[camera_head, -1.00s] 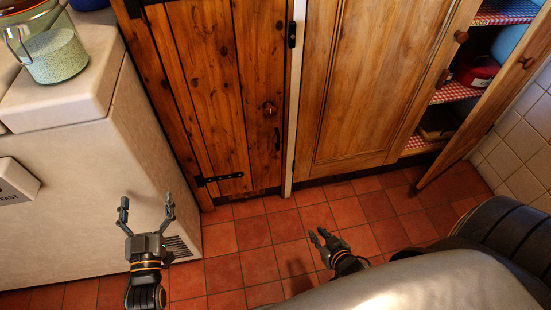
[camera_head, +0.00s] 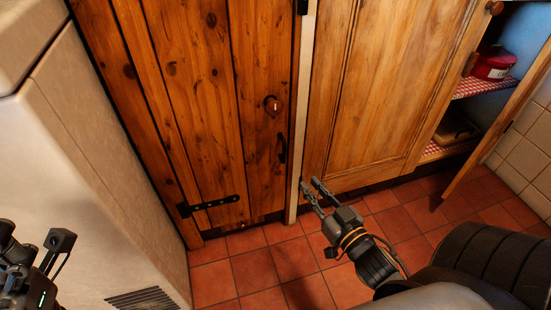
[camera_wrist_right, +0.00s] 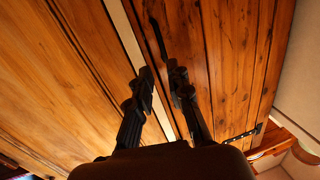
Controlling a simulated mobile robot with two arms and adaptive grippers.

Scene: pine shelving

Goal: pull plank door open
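The plank door (camera_head: 205,100) is shut, made of dark knotty boards with a black strap hinge (camera_head: 210,204) low on its left. A round dark piece (camera_head: 273,105) and a slim black pull handle (camera_head: 282,147) sit near its right edge. My right gripper (camera_head: 311,188) is open and empty, below and right of the handle, in front of the pale post. In the right wrist view the open fingers (camera_wrist_right: 163,83) point up at the door, and the handle (camera_wrist_right: 158,39) shows just past their tips, apart from them. My left gripper (camera_head: 35,240) is open and empty at the left edge, partly cut off.
A pale cupboard panel (camera_head: 385,85) stands right of the post (camera_head: 304,110). Further right, an open door (camera_head: 500,125) shows shelves with a red tin (camera_head: 493,64). A cream appliance (camera_head: 95,180) stands left of the plank door. Red tiled floor (camera_head: 240,275) before the door is clear.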

